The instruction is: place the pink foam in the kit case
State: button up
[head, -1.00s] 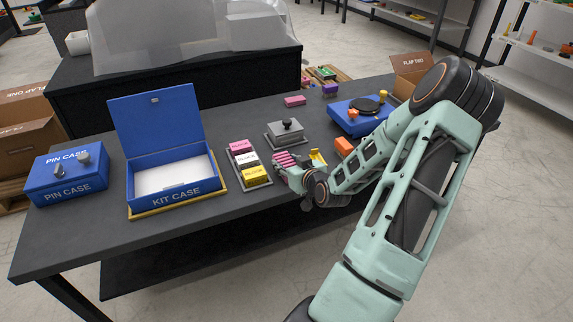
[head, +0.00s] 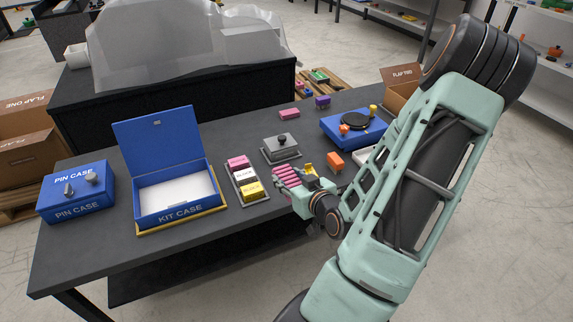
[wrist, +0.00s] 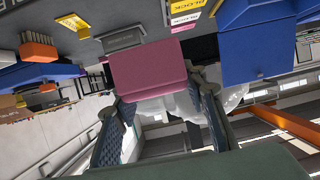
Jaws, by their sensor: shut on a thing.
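The pink foam (head: 287,176) is held in my gripper (head: 291,181), to the right of the block tray near the table's front edge. The wrist view shows its plain pink face (wrist: 150,70) between the two dark fingers (wrist: 158,125). The foam's height over the table is hard to tell. The blue kit case (head: 180,211) stands to the left with its lid raised. Its white inside (head: 176,193) looks empty. In the wrist view, a blue case (wrist: 255,50) shows at the right.
A grey tray (head: 237,191) with pink, white and yellow blocks stands between kit case and gripper. A grey lidded box (head: 282,153) is behind. A closed blue pin case (head: 76,196) is far left. An orange block (head: 335,160) lies right of the gripper.

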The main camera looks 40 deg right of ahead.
aim_at(167, 195)
jog(key=i+j, duration=0.15)
jog(key=j, duration=0.25)
jog(key=i+j, duration=0.15)
jog(key=j, duration=0.25)
jog(key=i+j, duration=0.15)
jog(key=j, duration=0.2)
jog(key=i+j, duration=0.15)
jog(key=j, duration=0.25)
